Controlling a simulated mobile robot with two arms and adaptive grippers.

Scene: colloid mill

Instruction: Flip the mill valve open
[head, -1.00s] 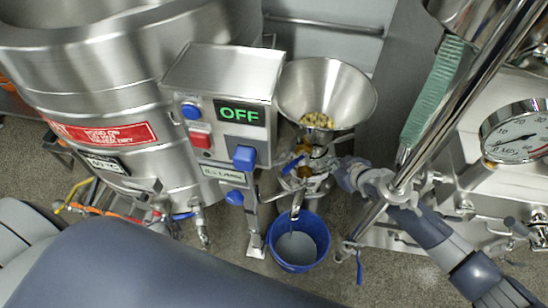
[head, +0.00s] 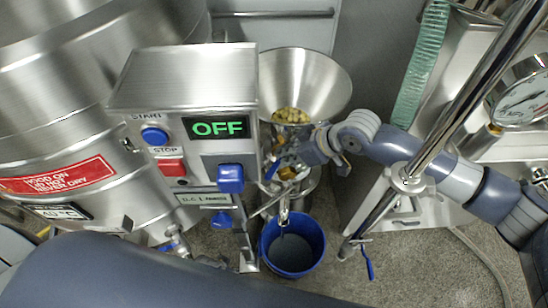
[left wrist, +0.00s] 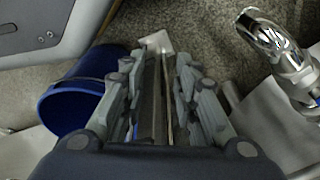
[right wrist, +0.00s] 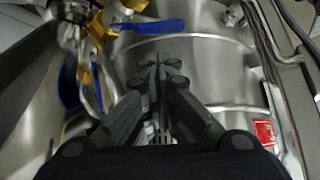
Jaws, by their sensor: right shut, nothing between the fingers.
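The mill's steel hopper (head: 310,80) holds yellowish chunks, with the mill body below it. A blue valve lever (head: 272,168) shows beside the mill, just left of my right gripper (head: 291,155). In the right wrist view a blue lever (right wrist: 158,26) lies roughly level above the closed fingertips of my right gripper (right wrist: 160,65). Whether the fingers touch it I cannot tell. My right gripper is shut and empty, and partly covers the mill's fittings. My left gripper (left wrist: 157,65) has its fingers apart; it is hidden in the head view.
The control box (head: 190,100) reads OFF and stands left of the mill. A blue bucket (head: 292,243) stands on the floor under the outlet. A steel pole (head: 455,105) crosses in front of my right arm. A large steel vessel (head: 60,110) fills the left.

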